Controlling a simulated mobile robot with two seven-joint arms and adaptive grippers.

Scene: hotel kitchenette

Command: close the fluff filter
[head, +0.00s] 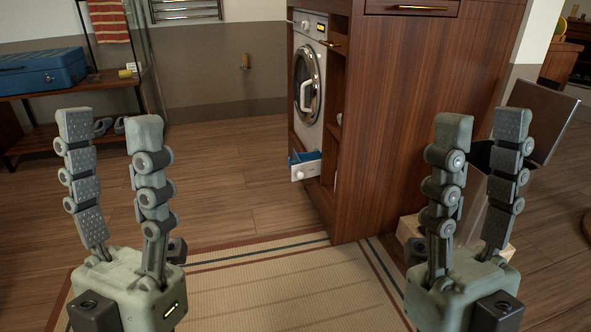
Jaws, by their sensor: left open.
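The washing machine (312,75) stands inside the wooden cabinet, its round door facing left. The fluff filter (304,170) is a small white-fronted drawer with a blue inside at the machine's bottom. It sticks out to the left, pulled open. My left gripper (106,125) is open and empty, pointing up at the left of the view, well apart from the filter. My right gripper (483,130) points up at the right, its fingers apart and nothing between them. It is in front of the cabinet's right side and far from the filter.
The wooden cabinet (410,110) has a side panel facing me. A grey bin with a raised lid (541,118) stands behind my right gripper. A striped mat (290,285) covers the near floor. A shelf with a blue suitcase (45,72) stands at left. Wooden floor (235,205) left of the filter is clear.

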